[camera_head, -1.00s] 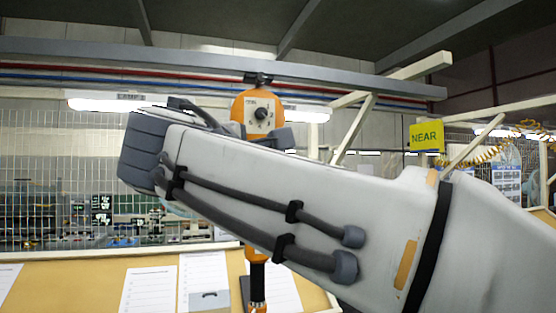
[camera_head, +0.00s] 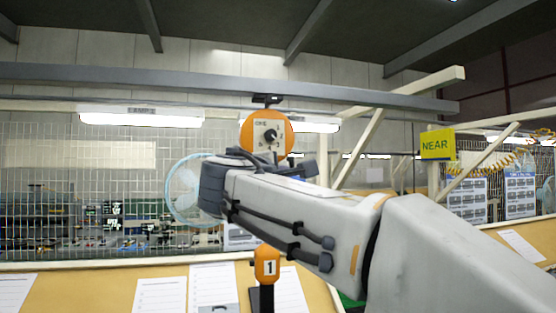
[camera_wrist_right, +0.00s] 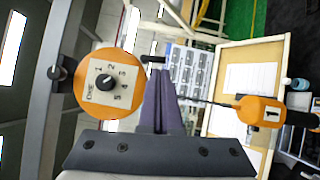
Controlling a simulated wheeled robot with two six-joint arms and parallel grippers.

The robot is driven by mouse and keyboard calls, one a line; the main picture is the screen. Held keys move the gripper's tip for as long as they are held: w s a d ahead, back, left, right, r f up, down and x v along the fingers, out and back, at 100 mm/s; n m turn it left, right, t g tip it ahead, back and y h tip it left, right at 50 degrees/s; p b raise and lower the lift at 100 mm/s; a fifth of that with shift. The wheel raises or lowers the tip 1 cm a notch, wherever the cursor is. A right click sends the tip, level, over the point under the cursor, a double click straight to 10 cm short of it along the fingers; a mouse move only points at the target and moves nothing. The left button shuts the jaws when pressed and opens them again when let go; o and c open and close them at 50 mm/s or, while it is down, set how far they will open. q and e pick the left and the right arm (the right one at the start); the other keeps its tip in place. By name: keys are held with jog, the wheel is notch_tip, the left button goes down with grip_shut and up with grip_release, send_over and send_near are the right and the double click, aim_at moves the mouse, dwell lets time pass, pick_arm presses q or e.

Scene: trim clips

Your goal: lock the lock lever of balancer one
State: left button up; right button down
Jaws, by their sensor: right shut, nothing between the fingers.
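Balancer one (camera_head: 258,126) is an orange round housing with a pale dial plate and black knob, hanging from the overhead rail. It shows sideways in the right wrist view (camera_wrist_right: 84,98). A short black lever (camera_wrist_right: 153,59), apparently the lock lever, stands at its lower end beside the cable side. My right gripper (camera_wrist_right: 157,74) is shut and empty, its fingertips close to the lever. I cannot tell whether they touch. In the head view my right arm hides the balancer's underside and the fingers cannot be made out. My left gripper is not in view.
An orange handle marked 1 (camera_head: 267,268) hangs below on the cable, also in the right wrist view (camera_wrist_right: 258,112). The grey rail (camera_head: 190,78) runs above. A yellow NEAR sign (camera_head: 437,144) stands at right. A board with papers (camera_head: 100,290) lies below.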

aim_at(292, 166)
pick_arm(q)
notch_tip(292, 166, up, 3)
jog(key=shift+p, duration=1.1)
pick_arm(e)
jog(key=x, duration=0.4)
jog(key=shift+w, duration=0.3)
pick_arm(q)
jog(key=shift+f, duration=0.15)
pick_arm(e)
jog(key=shift+f, duration=0.1)
pick_arm(q)
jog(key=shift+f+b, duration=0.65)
jog(key=shift+b, duration=0.15)
pick_arm(e)
jog(key=shift+d+n+t, duration=0.15)
jog(key=shift+n+t, duration=0.15)
